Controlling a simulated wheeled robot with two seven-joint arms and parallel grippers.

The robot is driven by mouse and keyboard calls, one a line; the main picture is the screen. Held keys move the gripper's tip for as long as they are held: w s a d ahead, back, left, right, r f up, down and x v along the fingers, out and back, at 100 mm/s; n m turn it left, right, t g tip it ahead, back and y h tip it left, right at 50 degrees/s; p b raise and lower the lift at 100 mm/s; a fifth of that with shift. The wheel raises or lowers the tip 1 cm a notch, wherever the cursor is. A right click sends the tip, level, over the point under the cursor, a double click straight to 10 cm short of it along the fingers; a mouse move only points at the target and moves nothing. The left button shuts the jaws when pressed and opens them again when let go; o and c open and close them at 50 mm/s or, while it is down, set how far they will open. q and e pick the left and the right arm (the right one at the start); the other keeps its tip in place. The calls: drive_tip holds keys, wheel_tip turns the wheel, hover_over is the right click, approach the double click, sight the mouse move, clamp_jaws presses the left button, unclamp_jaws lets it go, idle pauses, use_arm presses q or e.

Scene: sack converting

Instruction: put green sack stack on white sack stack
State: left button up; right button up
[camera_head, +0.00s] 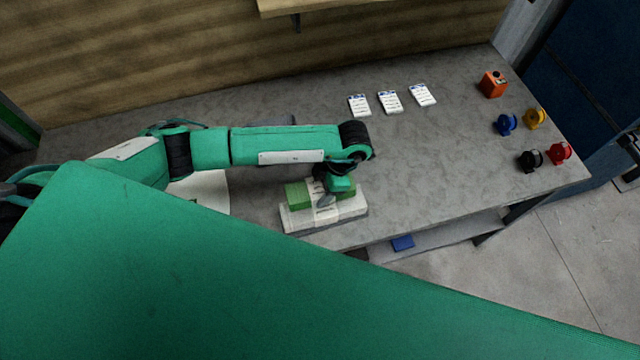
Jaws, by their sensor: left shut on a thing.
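The green sack stack (297,194), with a pale band around its middle, is at the center of the workbench. It is directly over the white sack stack (299,219) and looks lined up with it. The two seem to touch, but I cannot tell whether the green one rests fully on the white. My left gripper (326,198) reaches down from above and is shut on the green sack stack. The gripper hides part of the green stack's right half. My right gripper is not in view.
The grey workbench (430,160) is clear right of the stacks. Three white label cards (389,102) lie at the back. An orange box (493,84) and several colored spools (507,124) stand at the right end. A white sheet (212,190) lies left, partly hidden by my arm.

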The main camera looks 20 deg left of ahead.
use_arm(q)
drive_tip(key=shift+f, duration=0.1)
drive_tip(key=shift+f, duration=0.15)
drive_tip(key=o, duration=1.1)
drive_tip(key=shift+o, duration=0.2)
drive_tip(key=shift+r, duration=0.3)
drive_tip(key=b+v, duration=0.3)
drive_tip(key=v, duration=0.3)
drive_tip(key=shift+w+d+b, duration=0.15)
drive_tip(key=shift+b, duration=0.15)
drive_tip(key=v, duration=0.4)
drive_tip(key=shift+d+r+b, duration=0.2)
drive_tip(key=shift+r+b, duration=0.2)
drive_tip(key=shift+r, duration=0.45)
